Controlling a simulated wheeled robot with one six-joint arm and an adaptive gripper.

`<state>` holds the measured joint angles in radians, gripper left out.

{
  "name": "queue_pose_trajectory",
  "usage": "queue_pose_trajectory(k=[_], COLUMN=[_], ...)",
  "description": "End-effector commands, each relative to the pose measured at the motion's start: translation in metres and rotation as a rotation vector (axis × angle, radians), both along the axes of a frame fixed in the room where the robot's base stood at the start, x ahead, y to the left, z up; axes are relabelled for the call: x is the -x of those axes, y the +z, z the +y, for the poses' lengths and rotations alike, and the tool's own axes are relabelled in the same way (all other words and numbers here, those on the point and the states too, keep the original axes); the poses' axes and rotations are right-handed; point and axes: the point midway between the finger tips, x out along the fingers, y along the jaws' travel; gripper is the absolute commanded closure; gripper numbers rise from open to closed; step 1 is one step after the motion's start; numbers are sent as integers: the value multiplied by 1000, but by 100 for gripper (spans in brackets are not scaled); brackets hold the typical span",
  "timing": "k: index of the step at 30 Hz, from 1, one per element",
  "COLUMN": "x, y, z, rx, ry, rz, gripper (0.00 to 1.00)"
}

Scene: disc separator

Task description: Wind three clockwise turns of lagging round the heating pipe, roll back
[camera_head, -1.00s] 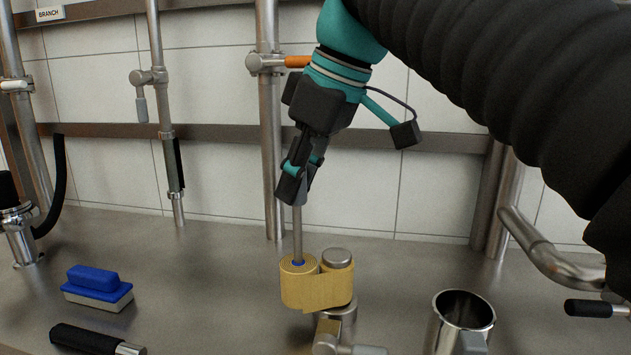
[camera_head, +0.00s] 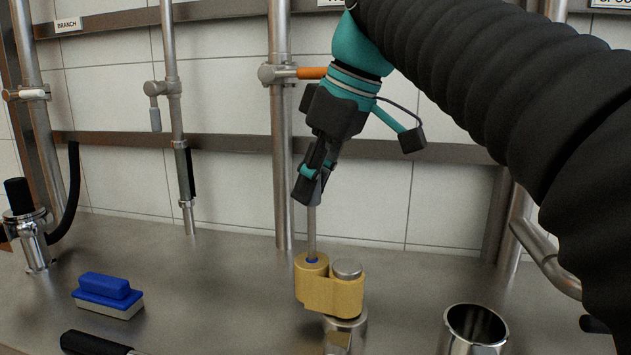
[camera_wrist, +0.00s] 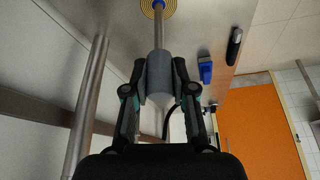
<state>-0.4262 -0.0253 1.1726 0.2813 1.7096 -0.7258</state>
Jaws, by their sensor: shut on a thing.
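My gripper (camera_head: 308,188) is shut on the upper part of a thin metal rod (camera_head: 311,232), which stands nearly upright. A tan roll of lagging (camera_head: 311,270) with a blue core sits at the rod's lower end. The heating pipe (camera_head: 347,268) is a short upright stub with a grey top, just right of the roll. Tan lagging lies around the pipe and joins the roll, so how many turns there are cannot be told.
A steel cup (camera_head: 473,325) stands right of the pipe. A blue brush (camera_head: 107,295) and a black-handled tool (camera_head: 93,343) lie at left. Upright pipes (camera_head: 281,150) and an orange-handled valve (camera_head: 311,73) stand behind, close to my gripper. The bench between is bare.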

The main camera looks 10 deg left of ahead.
Motion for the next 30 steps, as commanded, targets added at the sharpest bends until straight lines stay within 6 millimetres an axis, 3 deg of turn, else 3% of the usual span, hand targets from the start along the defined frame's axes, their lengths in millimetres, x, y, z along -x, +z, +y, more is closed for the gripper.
queue_pose_trajectory(k=[19, 30], x=[-8, -8], y=[0, 0], z=[26, 27], rx=[-1, -1], ry=[1, 0], rz=[-1, 0], gripper=[100, 100])
